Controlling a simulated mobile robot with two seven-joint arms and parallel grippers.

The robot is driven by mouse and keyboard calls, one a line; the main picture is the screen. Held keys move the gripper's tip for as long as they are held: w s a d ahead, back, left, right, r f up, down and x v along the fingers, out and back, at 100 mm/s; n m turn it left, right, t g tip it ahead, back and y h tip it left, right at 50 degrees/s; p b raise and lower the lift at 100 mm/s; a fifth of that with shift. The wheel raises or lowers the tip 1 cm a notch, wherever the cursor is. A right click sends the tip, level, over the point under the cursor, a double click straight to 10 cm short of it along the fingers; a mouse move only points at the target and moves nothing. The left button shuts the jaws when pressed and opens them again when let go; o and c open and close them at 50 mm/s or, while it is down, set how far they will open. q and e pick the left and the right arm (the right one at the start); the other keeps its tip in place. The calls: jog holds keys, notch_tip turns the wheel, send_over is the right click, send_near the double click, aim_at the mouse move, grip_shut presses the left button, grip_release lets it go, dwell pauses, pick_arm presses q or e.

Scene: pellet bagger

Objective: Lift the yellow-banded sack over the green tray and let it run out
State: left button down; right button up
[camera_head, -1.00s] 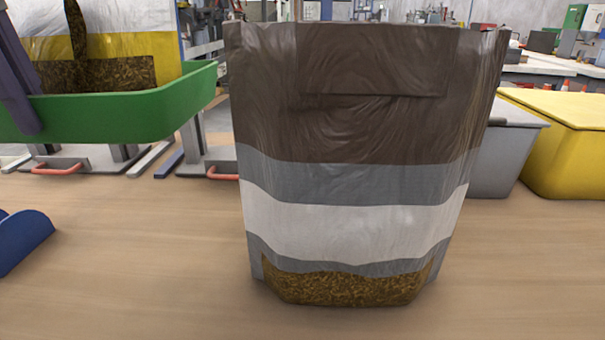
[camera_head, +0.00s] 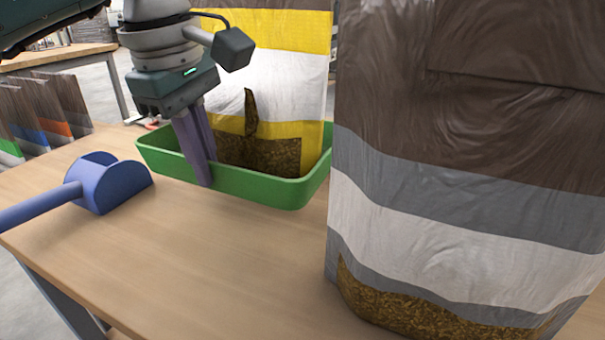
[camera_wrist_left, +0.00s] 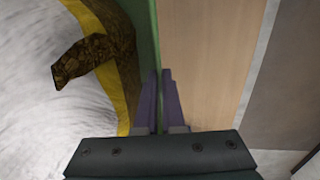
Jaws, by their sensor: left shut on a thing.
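The yellow-banded sack (camera_head: 290,85) stands upright at the green tray (camera_head: 270,188), its lower end hidden behind the tray's front wall. Brown pellets show through its clear window, with a narrow streak rising above them. My left gripper (camera_head: 206,182) has its purple fingers shut on the tray's front wall, in front of the sack. In the left wrist view the sack (camera_wrist_left: 30,110) fills the left side, and the tray's green wall (camera_wrist_left: 146,40) runs up to the fingers (camera_wrist_left: 160,75). My right gripper is not in view.
A large brown, grey and white banded sack (camera_head: 470,200) with pellets at its bottom stands close at right. A blue scoop (camera_head: 110,185) lies left of the tray. Several upright panels (camera_head: 45,115) stand at far left. The wooden tabletop (camera_head: 210,255) is clear in front of the tray.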

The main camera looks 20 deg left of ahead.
pick_arm(q)
jog(key=shift+w+f+b, duration=0.15)
jog(key=shift+f+b, duration=0.35)
jog(key=shift+f, duration=2.95)
jog(key=shift+f, duration=0.1)
jog(key=c, duration=1.5)
grip_release()
jog(key=shift+f, duration=0.15)
jog(key=o, duration=0.5)
